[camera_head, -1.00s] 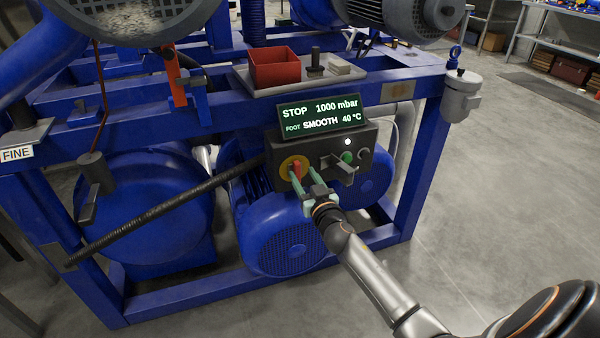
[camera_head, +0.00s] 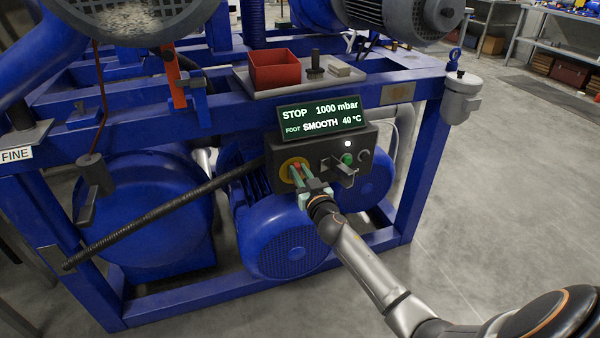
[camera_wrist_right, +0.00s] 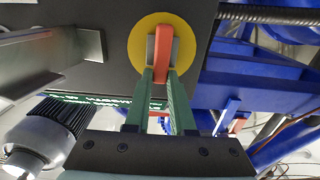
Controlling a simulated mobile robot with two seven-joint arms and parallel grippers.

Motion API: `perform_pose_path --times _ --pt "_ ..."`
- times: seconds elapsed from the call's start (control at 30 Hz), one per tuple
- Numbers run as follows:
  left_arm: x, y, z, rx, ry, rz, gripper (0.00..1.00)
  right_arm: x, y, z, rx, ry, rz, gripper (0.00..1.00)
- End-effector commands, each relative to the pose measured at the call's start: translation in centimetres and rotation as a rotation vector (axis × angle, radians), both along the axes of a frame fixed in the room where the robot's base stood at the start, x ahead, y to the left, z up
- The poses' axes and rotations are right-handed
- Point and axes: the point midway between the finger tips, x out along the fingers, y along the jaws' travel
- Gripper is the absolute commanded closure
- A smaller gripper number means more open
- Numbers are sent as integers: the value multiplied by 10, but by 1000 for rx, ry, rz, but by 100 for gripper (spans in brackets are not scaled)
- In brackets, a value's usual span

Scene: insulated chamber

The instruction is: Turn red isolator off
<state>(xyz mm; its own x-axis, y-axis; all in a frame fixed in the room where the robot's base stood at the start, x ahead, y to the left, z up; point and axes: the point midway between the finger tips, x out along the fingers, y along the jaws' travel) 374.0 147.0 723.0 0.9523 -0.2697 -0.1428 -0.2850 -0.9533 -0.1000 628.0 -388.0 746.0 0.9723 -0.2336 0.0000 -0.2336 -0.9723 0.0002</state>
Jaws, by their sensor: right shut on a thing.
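The red isolator handle (camera_head: 296,166) sits on a round yellow plate (camera_head: 285,168) at the left of the dark control box. In the right wrist view the red handle (camera_wrist_right: 163,46) stands upright in the picture on the yellow disc (camera_wrist_right: 139,46). My right gripper (camera_head: 300,173) has its green fingers drawn together on the handle. In the wrist view the fingertips (camera_wrist_right: 161,76) lie at either side of its lower end and partly hide it. My left gripper is not in view.
The display (camera_head: 322,115) above the box reads STOP, 1000 mbar, SMOOTH, 40 °C. A grey lever (camera_head: 343,168), a green button (camera_head: 347,158) and a lit white lamp (camera_head: 348,143) sit right of the isolator. Blue motors and frame bars surround the box. Open floor lies to the right.

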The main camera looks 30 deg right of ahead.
Motion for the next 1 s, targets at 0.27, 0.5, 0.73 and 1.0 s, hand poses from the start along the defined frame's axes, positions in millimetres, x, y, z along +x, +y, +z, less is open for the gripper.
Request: perform_pose_path --times 0.27,0.5,0.73,1.0 --pt "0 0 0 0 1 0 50 0 0 0 0 0 0 100" --pt "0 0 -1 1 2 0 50 0 0 0 -2 1 0 100" --pt "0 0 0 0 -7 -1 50 0 2 -1 -52 12 0 100" --pt "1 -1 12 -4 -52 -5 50 1 6 -2 -228 55 0 100"
